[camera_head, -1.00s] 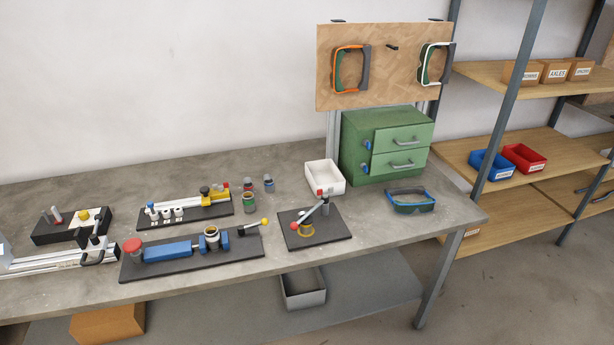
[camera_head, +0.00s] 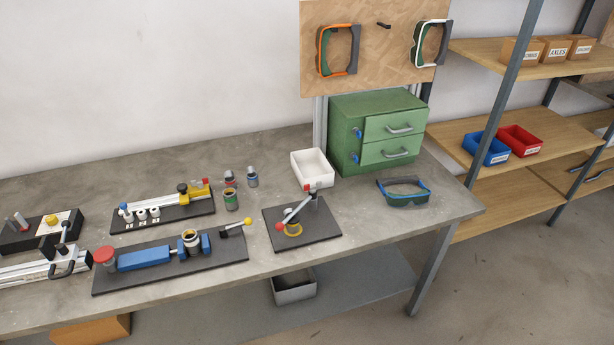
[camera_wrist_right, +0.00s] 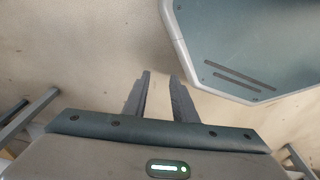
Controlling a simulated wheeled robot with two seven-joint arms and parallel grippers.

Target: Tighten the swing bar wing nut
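A black plate (camera_head: 329,235) on the workbench carries a small fixture with a grey swing bar (camera_head: 298,208) that slants across it. The bar has a red piece (camera_head: 280,226) at its lower end, beside a yellow ring (camera_head: 293,230). Another red piece (camera_head: 311,188) sits at its upper end, by a dark post. Which part is the wing nut is too small to tell. My right gripper (camera_wrist_right: 160,74) shows only in the right wrist view, its two fingers apart and empty above bare floor. My left gripper is not in view.
A blue clamp fixture (camera_head: 145,258) and a white-and-yellow fixture (camera_head: 160,201) stand left of the plate. Small cans (camera_head: 231,201), a white bin (camera_head: 312,168), a green cabinet (camera_head: 346,138) and goggles (camera_head: 404,192) stand around it. The bench's front right is clear.

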